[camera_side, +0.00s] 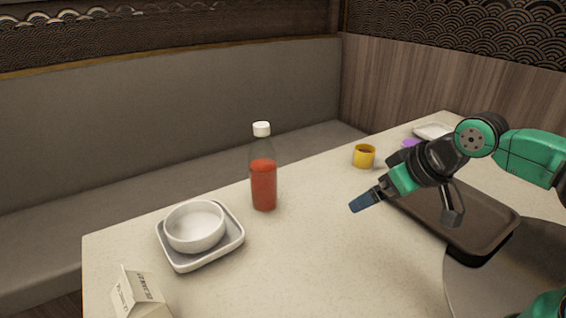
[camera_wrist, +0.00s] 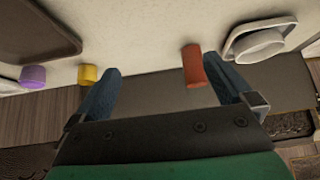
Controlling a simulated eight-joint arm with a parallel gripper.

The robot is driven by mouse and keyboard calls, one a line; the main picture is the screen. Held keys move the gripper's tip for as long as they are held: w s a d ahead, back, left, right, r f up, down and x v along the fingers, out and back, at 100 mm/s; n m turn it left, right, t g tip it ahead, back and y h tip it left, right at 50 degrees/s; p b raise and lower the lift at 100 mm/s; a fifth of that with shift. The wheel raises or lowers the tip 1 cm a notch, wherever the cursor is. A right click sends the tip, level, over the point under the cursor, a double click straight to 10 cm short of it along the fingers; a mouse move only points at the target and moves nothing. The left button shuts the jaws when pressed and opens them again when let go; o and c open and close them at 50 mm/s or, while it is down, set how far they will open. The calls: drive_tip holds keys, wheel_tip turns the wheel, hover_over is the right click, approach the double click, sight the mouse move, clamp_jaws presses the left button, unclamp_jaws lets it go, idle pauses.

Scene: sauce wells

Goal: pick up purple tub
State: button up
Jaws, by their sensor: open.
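The purple tub (camera_side: 410,143) is at the far right part of the table in the side view, mostly hidden behind my arm. In the wrist view the purple tub (camera_wrist: 33,77) shows at the left edge, beside a yellow tub (camera_wrist: 88,74). The yellow tub (camera_side: 364,156) stands upright and clear in the side view. My gripper (camera_side: 407,208) is above the table, near the dark tray. In the wrist view my gripper (camera_wrist: 166,92) has its two blue fingers spread wide, with nothing held between them. It is apart from the purple tub.
A dark tray (camera_side: 483,250) lies under my arm. A red sauce bottle (camera_side: 263,185) stands mid-table. A white bowl (camera_side: 194,226) sits on a square dish (camera_side: 185,265); a carton (camera_side: 139,294) is at the front left. A white dish (camera_side: 432,131) lies at the back right. The table's front middle is clear.

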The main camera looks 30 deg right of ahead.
drive_tip(key=w+d+r+t, duration=0.1)
drive_tip(key=w+d+r, duration=0.1)
drive_tip(key=w+d, duration=0.5)
drive_tip(key=m+t+h, duration=0.2)
drive_tip(key=m+t, duration=0.1)
drive_tip(key=t, duration=0.1)
hover_over(413, 146)
drive_tip(key=a, duration=1)
wheel_tip(413, 146, down, 5)
drive_tip(key=s+d+f+h, duration=0.1)
drive_tip(key=d+f, duration=0.1)
drive_tip(key=d, duration=0.1)
drive_tip(key=s+d+f+h, duration=0.1)
drive_tip(key=d+f, duration=0.1)
drive_tip(key=d, duration=0.1)
drive_tip(key=s+d+f+m, duration=0.1)
drive_tip(key=d+f, duration=0.1)
drive_tip(key=d, duration=0.2)
drive_tip(key=shift+s+f+t+h, duration=0.2)
drive_tip(key=shift+s+t+h, duration=0.1)
drive_tip(key=shift+h, duration=0.1)
drive_tip(key=shift+d+f, duration=0.1)
drive_tip(key=shift+d, duration=0.05)
drive_tip(key=shift+x, duration=2.7)
drive_tip(key=shift+c, duration=0.2)
drive_tip(key=c, duration=1)
